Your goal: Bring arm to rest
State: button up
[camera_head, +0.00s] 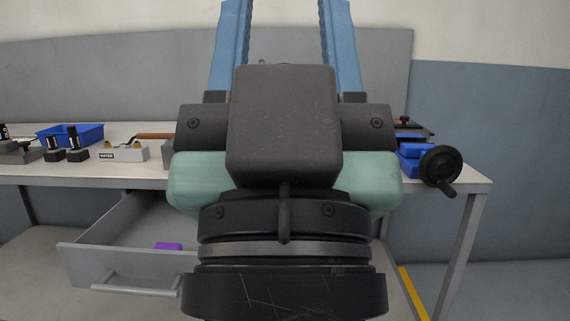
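My gripper (286,25) fills the middle of the head view, its dark body and green band close to the camera. Its two blue fingers point up and stand wide apart. Only bare grey panel and wall show between them. The fingertips are cut off by the top edge. My gripper hides the middle of the workbench (470,178) behind it.
A grey drawer (120,262) is pulled open below the bench at left, with a purple block (168,246) inside. On the bench are a blue tray (72,134), a white block marked WATER (122,151) and a blue device with a black handwheel (440,165).

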notch_tip(320, 180, up, 35)
jog(key=p, duration=3.3)
jog(key=shift+r, duration=0.15)
jog(key=shift+o, duration=0.2)
jog(key=shift+w, duration=0.1)
